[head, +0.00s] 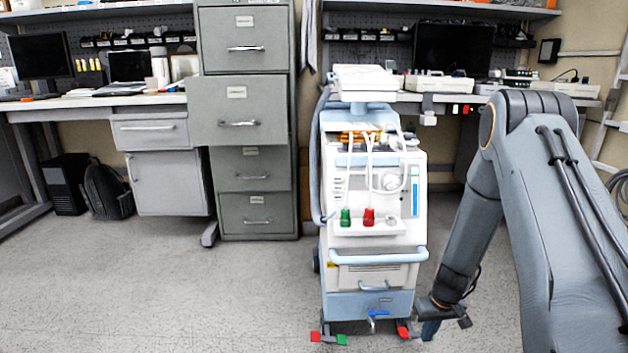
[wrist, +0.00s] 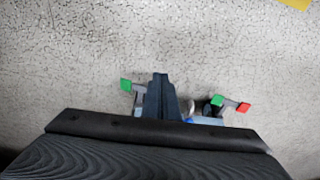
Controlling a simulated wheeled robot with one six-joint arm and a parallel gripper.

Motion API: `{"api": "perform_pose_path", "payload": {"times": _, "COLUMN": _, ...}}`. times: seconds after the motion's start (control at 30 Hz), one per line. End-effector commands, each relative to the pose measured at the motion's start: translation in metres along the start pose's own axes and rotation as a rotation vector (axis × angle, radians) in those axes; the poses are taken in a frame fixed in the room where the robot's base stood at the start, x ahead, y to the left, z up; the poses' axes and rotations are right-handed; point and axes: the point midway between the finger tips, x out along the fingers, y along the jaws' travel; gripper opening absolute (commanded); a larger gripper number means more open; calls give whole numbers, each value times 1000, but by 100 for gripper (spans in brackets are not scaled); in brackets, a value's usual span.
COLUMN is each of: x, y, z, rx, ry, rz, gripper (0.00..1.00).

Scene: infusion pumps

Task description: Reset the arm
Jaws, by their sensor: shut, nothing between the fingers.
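My arm (head: 545,200) reaches down along the right side of the head view. My gripper (head: 430,329) is low, near the floor, by the lower right corner of the pump cart (head: 372,255). In the wrist view my gripper (wrist: 160,82) is shut, its fingers together and empty, with the floor (wrist: 80,60) beyond them. I cannot tell whether it touches the cart.
Red and green pedals (head: 327,338) stick out at the cart's base; a red pedal (head: 404,332) is close to my gripper. A grey filing cabinet (head: 257,120) stands left of the cart, with a drawer pulled out. Floor at left (head: 150,290) is clear.

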Motion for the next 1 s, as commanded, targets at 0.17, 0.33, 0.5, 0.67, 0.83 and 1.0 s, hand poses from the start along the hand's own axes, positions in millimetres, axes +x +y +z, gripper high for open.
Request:
{"api": "perform_pose_path", "payload": {"times": 0.17, "x": -38, "y": -50, "z": -14, "rx": -45, "ry": 1, "rz": -21, "gripper": 0}}
{"api": "perform_pose_path", "payload": {"times": 0.33, "x": -92, "y": -120, "z": -18, "rx": -103, "ry": -5, "rz": -49, "gripper": 0}}
{"api": "perform_pose_path", "payload": {"times": 0.5, "x": -158, "y": -206, "z": 0, "rx": -176, "ry": -21, "rz": -82, "gripper": 0}}
{"api": "perform_pose_path", "payload": {"times": 0.67, "x": -215, "y": -275, "z": 37, "rx": -243, "ry": -42, "rz": -104, "gripper": 0}}
{"api": "perform_pose_path", "payload": {"times": 0.83, "x": -269, "y": -332, "z": 93, "rx": -315, "ry": -66, "rz": -118, "gripper": 0}}
{"api": "perform_pose_path", "payload": {"times": 1.0, "x": -309, "y": -365, "z": 152, "rx": -375, "ry": -88, "rz": -122, "gripper": 0}}
